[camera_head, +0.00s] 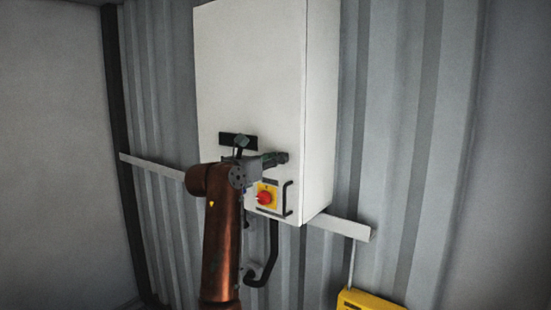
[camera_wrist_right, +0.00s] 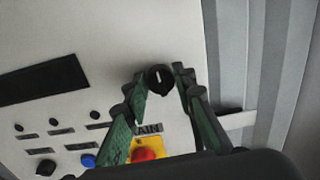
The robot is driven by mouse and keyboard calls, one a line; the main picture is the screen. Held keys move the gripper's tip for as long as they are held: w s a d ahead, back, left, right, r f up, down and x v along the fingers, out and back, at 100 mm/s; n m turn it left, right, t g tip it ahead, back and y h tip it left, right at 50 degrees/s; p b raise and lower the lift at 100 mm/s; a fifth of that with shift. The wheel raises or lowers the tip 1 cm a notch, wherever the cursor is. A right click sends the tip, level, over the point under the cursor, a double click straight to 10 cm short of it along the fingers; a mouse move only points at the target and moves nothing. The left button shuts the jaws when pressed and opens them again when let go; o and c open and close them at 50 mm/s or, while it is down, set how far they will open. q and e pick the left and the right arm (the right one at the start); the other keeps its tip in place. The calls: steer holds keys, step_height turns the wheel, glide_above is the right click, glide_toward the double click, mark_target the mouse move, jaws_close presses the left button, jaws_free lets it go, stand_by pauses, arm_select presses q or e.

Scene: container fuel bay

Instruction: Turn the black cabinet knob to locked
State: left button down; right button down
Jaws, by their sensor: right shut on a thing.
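The white cabinet (camera_head: 250,70) hangs on the corrugated wall, its door shut. The black knob (camera_wrist_right: 160,79) is round, with a short white mark that looks near upright in the tilted right wrist view. My right gripper (camera_wrist_right: 160,74) reaches it from the left in the head view (camera_head: 279,158), its fingertips shut on the knob from both sides. In the head view the fingers mostly hide the knob. I cannot read any locked or unlocked label. My left gripper is not in view.
Below the gripper is a red switch (camera_head: 265,197) on a yellow plate, beside a black handle (camera_head: 287,198). The right wrist view also shows a dark panel (camera_wrist_right: 42,80) and several small controls, including a blue button (camera_wrist_right: 88,160). A yellow case (camera_head: 370,300) stands at lower right.

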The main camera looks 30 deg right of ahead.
steer(key=shift+w+a+n+p, duration=0.1)
steer(key=shift+n+p, duration=0.1)
steer(key=shift+n, duration=4.15)
steer(key=shift+w+n+p, duration=0.1)
steer(key=shift+n+p, duration=0.05)
steer(key=shift+n, duration=4.2)
steer(key=c, duration=1.6)
jaws_free()
steer(key=shift+f, duration=0.1)
steer(key=v, duration=1.2)
